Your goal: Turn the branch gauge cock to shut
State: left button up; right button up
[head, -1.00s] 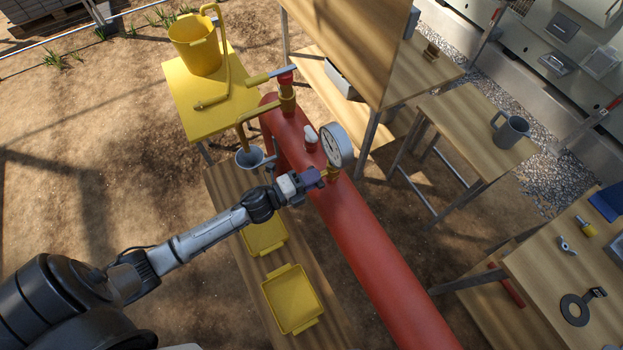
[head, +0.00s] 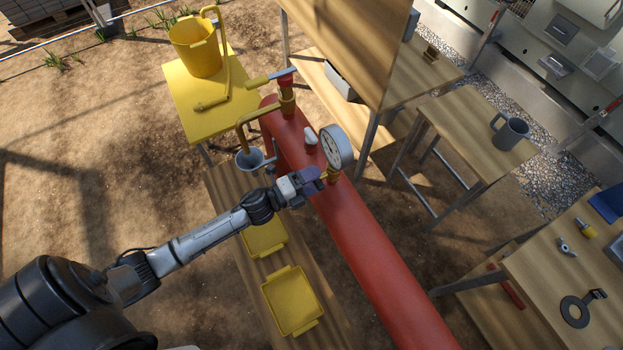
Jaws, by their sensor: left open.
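The round white-faced gauge (head: 337,147) stands on the large red pipe (head: 365,240), on a short brass stem. The brass gauge cock (head: 332,174) is just below the dial, close to the pipe. My left gripper (head: 322,176) reaches in from the left with its tips at the cock. It is open. The fingers hide part of the cock, so I cannot tell whether they touch its handle, or the handle's angle. My right gripper is not in view.
A white-handled fitting (head: 310,138) and a red-and-brass valve with a lever (head: 271,77) stand farther up the pipe. Yellow trays (head: 292,300) lie on the plank left of the pipe. A grey cup (head: 249,160) is beside it. A wooden panel (head: 350,40) stands behind.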

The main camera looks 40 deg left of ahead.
pick_arm(q)
jog(key=v, duration=0.7)
dwell(0.5)
jog(key=b+v, duration=0.3)
jog(key=v, duration=1.1)
